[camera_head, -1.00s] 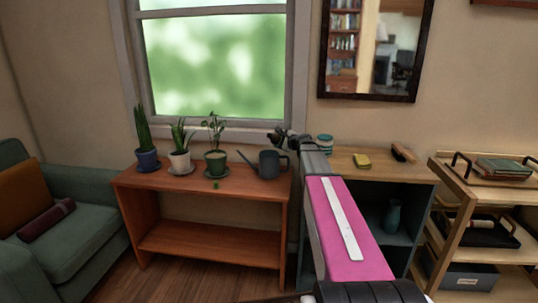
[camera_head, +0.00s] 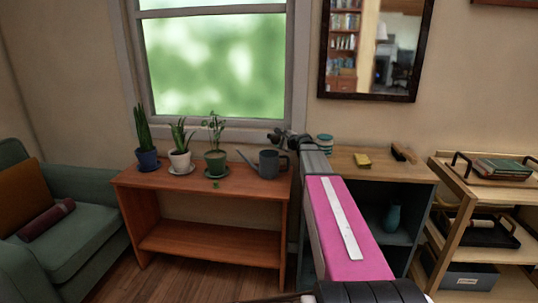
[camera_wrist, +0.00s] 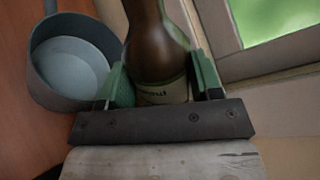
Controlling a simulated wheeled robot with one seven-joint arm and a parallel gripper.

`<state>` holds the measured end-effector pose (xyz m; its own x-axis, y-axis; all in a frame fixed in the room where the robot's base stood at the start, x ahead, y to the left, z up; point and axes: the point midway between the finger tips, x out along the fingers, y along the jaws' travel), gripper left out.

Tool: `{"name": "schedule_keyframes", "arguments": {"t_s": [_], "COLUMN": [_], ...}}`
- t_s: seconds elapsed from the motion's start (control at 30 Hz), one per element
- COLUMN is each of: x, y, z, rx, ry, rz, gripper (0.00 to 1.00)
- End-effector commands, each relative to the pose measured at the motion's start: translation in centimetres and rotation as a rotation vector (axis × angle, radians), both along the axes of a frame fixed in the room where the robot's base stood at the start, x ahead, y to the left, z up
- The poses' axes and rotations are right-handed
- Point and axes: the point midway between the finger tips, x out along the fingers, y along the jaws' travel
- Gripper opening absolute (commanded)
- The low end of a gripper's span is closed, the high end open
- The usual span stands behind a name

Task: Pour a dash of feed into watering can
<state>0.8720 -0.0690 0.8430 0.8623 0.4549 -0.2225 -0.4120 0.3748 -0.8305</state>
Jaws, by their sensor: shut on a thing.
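The grey watering can (camera_head: 269,164) stands on the right end of the wooden shelf top, spout to the left. In the wrist view the can (camera_wrist: 42,83) is at upper left, with its open top and pale grey-blue inside showing. My gripper (camera_wrist: 162,82) is shut on a brown glass bottle (camera_wrist: 150,48) with a pale label, between its green fingers. The bottle's neck runs out of the top of the wrist view, so its mouth is hidden. In the head view my gripper (camera_head: 283,138) is small and dark, just above the can; the bottle is hard to make out there.
Several potted plants (camera_head: 215,160) stand left of the can on the wooden shelf (camera_head: 150,183), below the window. A dark cabinet (camera_head: 370,175) to the right holds a yellow sponge (camera_head: 362,160), a brush (camera_head: 403,153) and a teal-banded jar (camera_head: 325,143).

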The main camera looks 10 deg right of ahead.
Motion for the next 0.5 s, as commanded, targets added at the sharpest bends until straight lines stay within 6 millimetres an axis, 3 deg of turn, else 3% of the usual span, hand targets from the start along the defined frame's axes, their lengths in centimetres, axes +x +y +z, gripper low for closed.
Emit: {"name": "schedule_keyframes", "arguments": {"t_s": [0.5], "x": [0.03], "y": [-0.05], "z": [-0.10], "rx": [-0.029], "ry": [-0.011], "rz": [0.000], "gripper": [0.26]}}
